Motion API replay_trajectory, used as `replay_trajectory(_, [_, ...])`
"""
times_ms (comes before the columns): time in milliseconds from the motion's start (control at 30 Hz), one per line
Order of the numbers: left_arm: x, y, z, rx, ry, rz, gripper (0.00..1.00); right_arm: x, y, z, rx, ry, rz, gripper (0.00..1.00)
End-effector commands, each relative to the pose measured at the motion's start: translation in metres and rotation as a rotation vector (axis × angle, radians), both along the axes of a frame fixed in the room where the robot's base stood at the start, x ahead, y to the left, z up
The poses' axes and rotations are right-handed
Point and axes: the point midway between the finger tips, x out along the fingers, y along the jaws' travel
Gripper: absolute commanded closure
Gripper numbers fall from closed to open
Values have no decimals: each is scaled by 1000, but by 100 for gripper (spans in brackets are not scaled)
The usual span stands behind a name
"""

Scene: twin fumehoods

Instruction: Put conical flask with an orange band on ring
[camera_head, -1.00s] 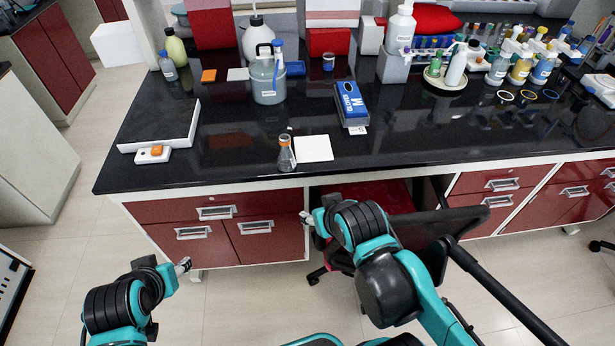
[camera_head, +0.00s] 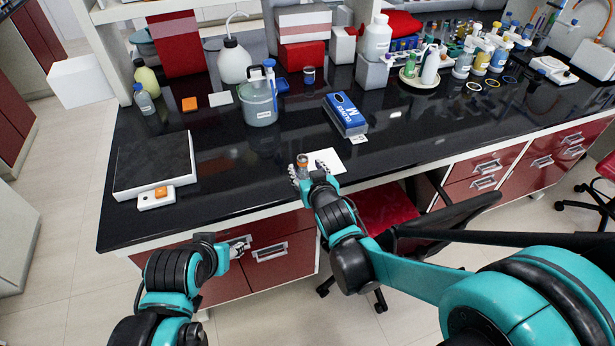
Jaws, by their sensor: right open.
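The small conical flask with an orange band (camera_head: 302,160) stands on the black bench near its front edge, left of a white sheet. My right gripper (camera_head: 301,174) is open, with its fingers on either side of the flask; its lower part is hidden by the gripper. Several thin rings lie flat at the right of the bench: a left one (camera_head: 474,86), a middle one (camera_head: 492,83) and a bluish right one (camera_head: 509,79). My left gripper (camera_head: 241,246) is low in front of the drawers, away from the flask; its fingers are too small to read.
A white sheet (camera_head: 328,161) lies right beside the flask. A blue glove box (camera_head: 345,115) stands behind it, and a large clear jug (camera_head: 260,103) stands behind left. Several bottles crowd the back right. A chair (camera_head: 385,207) stands below the bench edge.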

Motion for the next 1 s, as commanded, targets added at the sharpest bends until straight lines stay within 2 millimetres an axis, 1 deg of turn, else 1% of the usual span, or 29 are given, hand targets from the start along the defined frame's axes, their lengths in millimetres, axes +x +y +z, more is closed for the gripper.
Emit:
replay_trajectory(33, [0,0,-4,0,0,0,54,5,1,-4,0,0,-1,48])
replay_trajectory(167, [0,0,-9,0,0,0,54,15,2,-9,0,1,-1,48])
replay_trajectory(300, [0,0,-20,0,0,0,54,34,5,-19,-1,1,-1,48])
replay_trajectory(433, [0,0,-25,0,0,0,54,51,9,-24,0,1,-1,48])
replay_trajectory(500, [0,0,-25,0,0,0,54,53,10,-25,1,2,-2,48])
replay_trajectory(667, [0,0,-24,0,0,0,54,53,10,-23,0,2,-1,48])
replay_trajectory(767, [0,0,-24,0,0,0,54,53,10,-23,0,2,-1,71])
replay_trajectory(800, [0,0,-24,0,0,0,54,53,10,-23,0,2,-1,82])
replay_trajectory(867, [0,0,-24,0,0,0,54,53,10,-23,0,2,-1,98])
replay_trajectory(900, [0,0,-24,0,0,0,54,53,10,-23,0,2,-1,100])
replay_trajectory(1000, [0,0,-24,0,0,0,54,53,10,-23,0,2,-1,100])
